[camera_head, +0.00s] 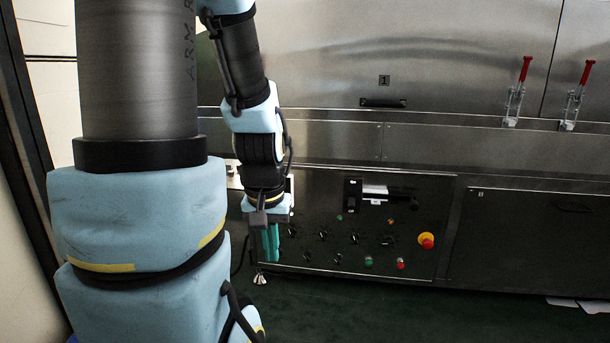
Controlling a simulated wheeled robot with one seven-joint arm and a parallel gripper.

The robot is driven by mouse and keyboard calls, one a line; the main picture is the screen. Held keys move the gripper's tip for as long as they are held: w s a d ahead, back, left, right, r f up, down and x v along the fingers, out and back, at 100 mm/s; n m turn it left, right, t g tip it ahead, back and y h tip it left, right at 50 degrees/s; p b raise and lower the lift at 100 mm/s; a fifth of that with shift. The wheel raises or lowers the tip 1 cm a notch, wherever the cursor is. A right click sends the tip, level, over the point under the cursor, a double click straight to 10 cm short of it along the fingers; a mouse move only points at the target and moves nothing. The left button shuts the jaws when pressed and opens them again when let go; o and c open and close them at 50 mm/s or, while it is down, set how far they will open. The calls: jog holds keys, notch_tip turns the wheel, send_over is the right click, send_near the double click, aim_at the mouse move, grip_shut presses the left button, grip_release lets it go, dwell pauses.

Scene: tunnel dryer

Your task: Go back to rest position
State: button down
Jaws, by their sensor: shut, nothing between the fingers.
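My gripper (270,242) hangs down at the end of my arm, in front of the left edge of the dryer's control panel (330,190). Its teal fingers are shut, and nothing shows between them. Its fingertips are above the dark green floor, left of the lower knobs. I cannot tell whether it touches the panel. My arm's large links fill the left of the view and hide part of the machine.
The control panel has several black knobs, a red-and-yellow emergency button (427,241), a green button (368,261) and a red button (400,264). Two red-handled clamps (525,70) (586,73) stand at upper right. The dark green floor (400,313) in front is clear. White sheets (592,306) lie at right.

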notch_tip(320, 180, up, 34)
jog(key=p, duration=3.4)
jog(key=shift+s, duration=0.35)
jog(key=shift+a+r, duration=0.1)
